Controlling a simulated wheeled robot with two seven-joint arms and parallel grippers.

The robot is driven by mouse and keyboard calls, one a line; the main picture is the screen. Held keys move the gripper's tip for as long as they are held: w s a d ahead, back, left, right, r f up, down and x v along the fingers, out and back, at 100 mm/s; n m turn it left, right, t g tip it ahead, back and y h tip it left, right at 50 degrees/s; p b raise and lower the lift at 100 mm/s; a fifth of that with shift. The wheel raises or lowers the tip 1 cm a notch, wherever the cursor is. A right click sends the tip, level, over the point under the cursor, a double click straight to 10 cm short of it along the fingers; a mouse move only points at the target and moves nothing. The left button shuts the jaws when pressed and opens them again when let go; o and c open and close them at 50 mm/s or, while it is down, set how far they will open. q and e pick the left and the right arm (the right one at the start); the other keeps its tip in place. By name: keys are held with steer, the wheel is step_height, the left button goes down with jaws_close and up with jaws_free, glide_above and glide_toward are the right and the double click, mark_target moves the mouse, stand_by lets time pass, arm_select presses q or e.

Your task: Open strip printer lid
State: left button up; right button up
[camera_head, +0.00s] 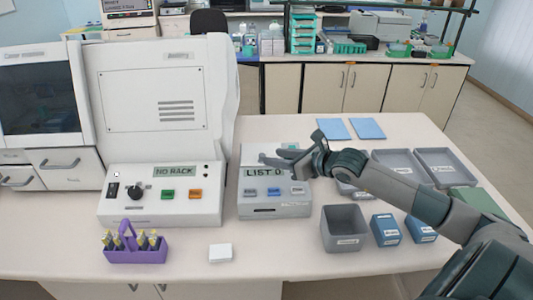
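The strip printer appears to be the small light-grey box (275,208) right of the big white machine on the table. Its front has a display (263,172) whose text reads "LIST" with the rest cut off by my gripper, several small buttons and a dark slot below. My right gripper (270,160) comes in from the right and is over the top of this box, at the upper edge of the display. It hides part of the top, so I cannot tell how the lid stands or whether the fingers touch it. The finger gap is too small to judge. My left gripper is out of view.
The white machine (160,130) with a "NO RACK" display stands left. A purple rack (134,257) and a white block (220,253) are in front. Blue sheets (350,129) lie behind.

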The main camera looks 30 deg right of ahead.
mark_target(263, 155)
steer(key=p+x, duration=0.1)
steer(key=x, duration=0.2)
steer(key=shift+w+r, duration=0.15)
steer(key=shift+p+x, duration=0.35)
steer(key=shift+x, duration=0.75)
steer(key=shift+c, duration=0.6)
jaws_close()
